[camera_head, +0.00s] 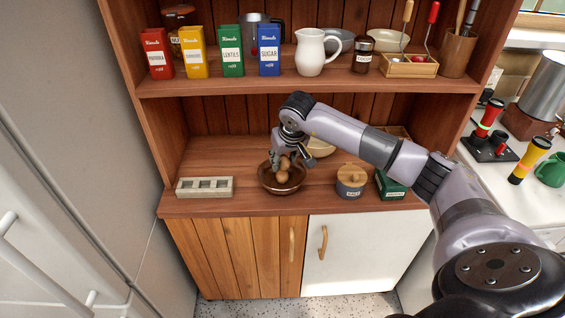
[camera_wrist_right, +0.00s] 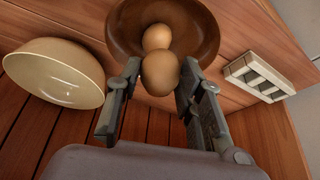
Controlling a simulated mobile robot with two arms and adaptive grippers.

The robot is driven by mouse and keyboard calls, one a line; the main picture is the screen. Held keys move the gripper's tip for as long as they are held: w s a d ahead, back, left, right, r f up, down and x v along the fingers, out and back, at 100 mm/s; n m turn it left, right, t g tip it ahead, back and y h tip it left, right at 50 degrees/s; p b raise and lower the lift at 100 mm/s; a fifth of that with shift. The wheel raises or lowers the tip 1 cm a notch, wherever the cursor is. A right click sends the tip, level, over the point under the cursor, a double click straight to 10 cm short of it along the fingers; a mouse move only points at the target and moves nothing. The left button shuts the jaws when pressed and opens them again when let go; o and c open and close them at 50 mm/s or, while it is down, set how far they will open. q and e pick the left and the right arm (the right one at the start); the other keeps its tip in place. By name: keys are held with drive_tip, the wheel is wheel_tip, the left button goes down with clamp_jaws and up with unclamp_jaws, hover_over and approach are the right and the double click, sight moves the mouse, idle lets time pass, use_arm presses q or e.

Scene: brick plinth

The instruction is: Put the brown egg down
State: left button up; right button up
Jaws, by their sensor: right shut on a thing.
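My right gripper (camera_head: 283,160) reaches down over the brown bowl (camera_head: 282,189) on the wooden counter. It is shut on a brown egg (camera_wrist_right: 160,74), which sits between its two fingers (camera_wrist_right: 158,85) in the wrist view. A second brown egg (camera_wrist_right: 157,37) lies in the brown bowl (camera_wrist_right: 205,22), just beyond the held one. In the head view the eggs (camera_head: 282,176) overlap, partly hidden by the fingers. I cannot tell whether the held egg touches the other egg or the bowl. My left gripper is not in view.
A pale tray with empty square compartments (camera_head: 205,195) lies left of the bowl. A cream bowl (camera_head: 320,148) stands behind, right of the gripper. A grey lidded jar (camera_head: 350,187) and green box (camera_head: 390,188) stand to the right. A shelf (camera_head: 210,88) with boxes and jug hangs above.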

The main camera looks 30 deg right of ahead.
sight(283, 166)
drive_tip(key=shift+w+d, duration=0.15)
drive_tip(key=shift+w, duration=0.45)
wheel_tip(283, 166, down, 4)
drive_tip(key=shift+r+p, duration=0.25)
drive_tip(key=shift+p, duration=0.3)
drive_tip(key=shift+f+b, duration=0.2)
drive_tip(key=shift+b, duration=0.1)
drive_tip(key=o, duration=0.7)
